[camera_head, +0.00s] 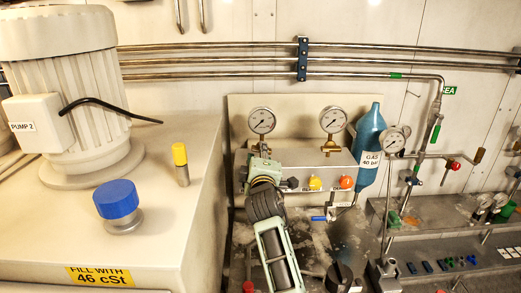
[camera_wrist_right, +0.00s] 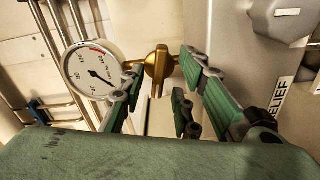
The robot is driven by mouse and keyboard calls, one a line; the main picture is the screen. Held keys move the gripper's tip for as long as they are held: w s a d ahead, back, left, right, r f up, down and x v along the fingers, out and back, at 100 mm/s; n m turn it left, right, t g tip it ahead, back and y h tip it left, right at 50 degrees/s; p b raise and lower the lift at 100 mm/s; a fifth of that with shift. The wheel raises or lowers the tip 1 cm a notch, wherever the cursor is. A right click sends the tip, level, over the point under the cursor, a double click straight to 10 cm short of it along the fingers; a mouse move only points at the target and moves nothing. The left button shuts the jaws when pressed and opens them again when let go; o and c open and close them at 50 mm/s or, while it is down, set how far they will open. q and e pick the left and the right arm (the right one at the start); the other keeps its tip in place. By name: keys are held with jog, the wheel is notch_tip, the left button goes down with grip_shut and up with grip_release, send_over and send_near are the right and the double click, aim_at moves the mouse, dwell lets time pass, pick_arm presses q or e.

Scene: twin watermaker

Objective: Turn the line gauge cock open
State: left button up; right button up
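A brass gauge cock (camera_wrist_right: 158,68) with a short stem shows in the right wrist view, joined to a round white gauge (camera_wrist_right: 92,70). My right gripper (camera_wrist_right: 163,76) has its green fingers spread on both sides of the cock, with gaps visible. A second gauge (camera_head: 333,120) has a brass cock (camera_head: 331,147) in plain sight. I cannot read which gauge is the line gauge. My left gripper is not in view.
A blue gas bottle (camera_head: 369,145), an orange knob (camera_head: 346,182) and a yellow knob (camera_head: 315,183) are right of my gripper. A third gauge (camera_head: 392,140) stands farther right. A tank with a blue cap (camera_head: 117,199) fills the left. A RELIEF label (camera_wrist_right: 278,98) is close beside my fingers.

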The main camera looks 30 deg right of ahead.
jog(key=shift+w+d, duration=0.3)
jog(key=shift+w, duration=0.15)
jog(key=shift+c, duration=0.5)
grip_shut()
